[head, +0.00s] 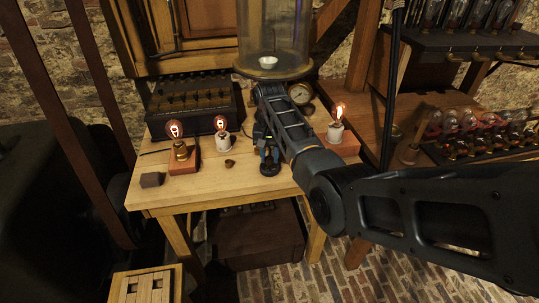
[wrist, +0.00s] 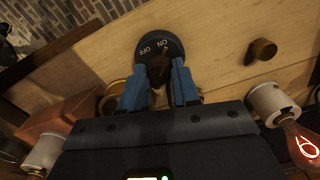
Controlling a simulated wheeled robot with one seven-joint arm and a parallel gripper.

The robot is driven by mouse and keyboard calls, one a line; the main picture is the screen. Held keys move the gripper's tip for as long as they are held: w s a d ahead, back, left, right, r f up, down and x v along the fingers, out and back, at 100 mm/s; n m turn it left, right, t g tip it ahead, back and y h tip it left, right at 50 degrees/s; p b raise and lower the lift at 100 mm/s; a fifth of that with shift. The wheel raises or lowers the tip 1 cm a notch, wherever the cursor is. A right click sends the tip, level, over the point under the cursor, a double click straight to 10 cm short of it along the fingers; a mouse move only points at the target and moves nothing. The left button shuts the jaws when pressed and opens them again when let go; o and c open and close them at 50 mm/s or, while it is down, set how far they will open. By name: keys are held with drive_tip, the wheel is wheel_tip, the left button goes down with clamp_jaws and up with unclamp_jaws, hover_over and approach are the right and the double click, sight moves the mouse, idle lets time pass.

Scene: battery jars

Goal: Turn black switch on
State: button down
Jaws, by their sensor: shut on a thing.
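The black switch is a round black dial (wrist: 172,44) with white OFF and ON lettering, upside down in the wrist view. OFF is on the left of its face and ON is on the right. A dark knob (wrist: 158,68) stands on it between my blue fingertips. My gripper (wrist: 159,84) is shut on this knob from both sides. Which mark the knob points to is not clear. In the head view my gripper (head: 268,161) points down at the switch near the table's front edge, and the fingers and arm hide most of the switch.
Glowing bulbs stand on the wooden table (head: 215,187): two on the left (head: 180,150) (head: 222,140), one on the right (head: 337,125). A small brown knob (head: 230,163) and a dark block (head: 152,179) are near the front. A glass jar (head: 272,35) stands behind.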

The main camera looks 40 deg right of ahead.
sight(270, 158)
drive_tip(key=shift+w+r, duration=0.1)
drive_tip(key=c, duration=0.8)
unclamp_jaws()
drive_tip(key=shift+r+b, duration=0.45)
drive_tip(key=shift+r, duration=3.4)
